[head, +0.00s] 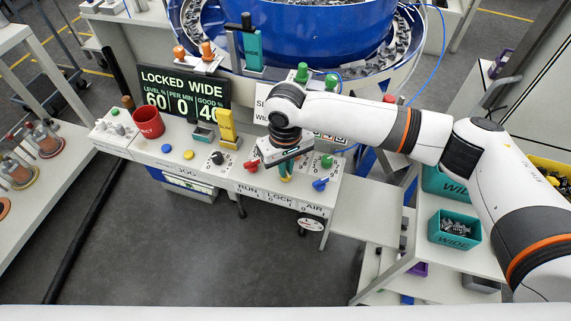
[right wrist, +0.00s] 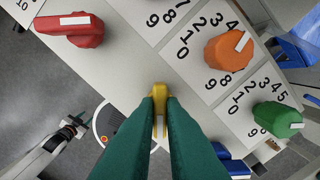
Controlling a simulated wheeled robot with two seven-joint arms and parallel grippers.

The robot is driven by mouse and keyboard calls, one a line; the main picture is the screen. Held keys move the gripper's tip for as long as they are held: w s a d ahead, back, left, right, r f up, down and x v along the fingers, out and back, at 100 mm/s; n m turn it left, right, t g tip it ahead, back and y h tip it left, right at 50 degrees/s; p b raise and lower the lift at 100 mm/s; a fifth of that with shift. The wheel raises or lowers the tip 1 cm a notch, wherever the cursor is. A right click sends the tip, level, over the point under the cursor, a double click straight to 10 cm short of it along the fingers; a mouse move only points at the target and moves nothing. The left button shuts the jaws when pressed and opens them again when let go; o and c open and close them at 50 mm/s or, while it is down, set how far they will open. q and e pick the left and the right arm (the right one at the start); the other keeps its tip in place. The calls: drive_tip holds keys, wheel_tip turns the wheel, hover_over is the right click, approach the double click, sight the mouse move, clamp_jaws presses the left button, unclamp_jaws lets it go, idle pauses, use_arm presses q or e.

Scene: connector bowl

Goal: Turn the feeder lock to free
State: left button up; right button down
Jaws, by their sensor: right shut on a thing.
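The feeder lock is a yellow knob (right wrist: 159,92) with a white mark, seen between my fingertips in the right wrist view. My right gripper (right wrist: 160,104), with green fingers, is shut on it. In the head view the right gripper (head: 286,176) reaches down to the panel above the LOCK label (head: 280,198), and its wrist hides most of the knob. The display (head: 183,94) reads LOCKED WIDE, with 60, 0 and 40.
The red RUN knob (head: 250,166) is left of the gripper, and the blue AIR knob (head: 320,184) is close on its right. An orange dial (right wrist: 229,51) and a green dial (right wrist: 277,119) are nearby. A red cup (head: 147,123) stands at the panel's left.

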drive_tip(key=n+p, duration=0.3)
drive_tip(key=shift+r+p, duration=0.2)
drive_tip(key=shift+p, duration=0.15)
drive_tip(key=n+p, duration=0.3)
drive_tip(key=n, duration=0.1)
drive_tip(key=shift+n, duration=0.4)
drive_tip(key=n+p, duration=0.1)
drive_tip(key=n, duration=0.3)
drive_tip(key=shift+f+n+p, duration=0.1)
drive_tip(key=shift+n+p, duration=0.2)
drive_tip(key=shift+p, duration=0.1)
drive_tip(key=n+p, duration=0.1)
drive_tip(key=n, duration=0.4)
drive_tip(key=shift+f, duration=0.1)
drive_tip(key=shift+n, duration=0.4)
drive_tip(key=c, duration=1.5)
unclamp_jaws()
